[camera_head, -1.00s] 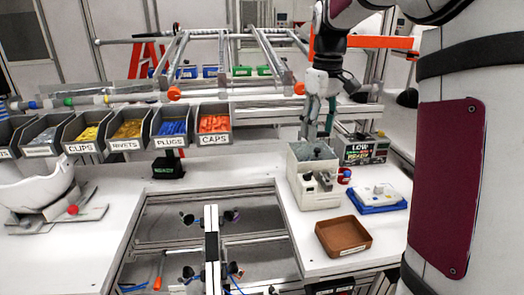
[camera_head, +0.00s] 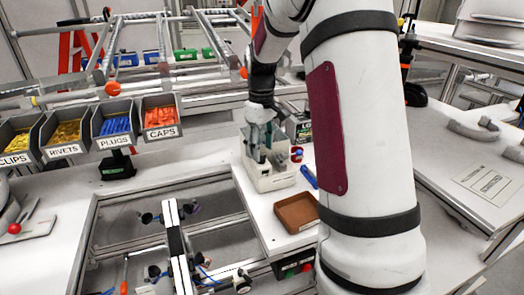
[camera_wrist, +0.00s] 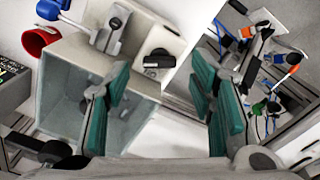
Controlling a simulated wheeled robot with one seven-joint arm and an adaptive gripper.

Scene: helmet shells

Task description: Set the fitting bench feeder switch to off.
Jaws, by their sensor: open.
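The feeder (camera_head: 275,182) is a pale box with an open hopper on the right part of the bench. In the wrist view, the feeder (camera_wrist: 70,75) fills the left half. A black rotary knob (camera_wrist: 160,58), seemingly the switch, sits on its plate beside a grey metal bracket (camera_wrist: 112,28). My gripper (camera_head: 262,150) is at the feeder in the head view and hides part of it. In the wrist view, my gripper (camera_wrist: 162,80) has its teal fingers wide apart and empty, with the knob between and beyond the tips. Contact is not visible.
A brown tray (camera_head: 297,213) lies in front of the feeder, and a red cup (camera_wrist: 38,40) is beside it. Labelled bins (camera_head: 115,125) stand to the left. A framed opening with clamps (camera_head: 172,240) lies front left. A box with green and red buttons (camera_head: 293,268) is at the front edge.

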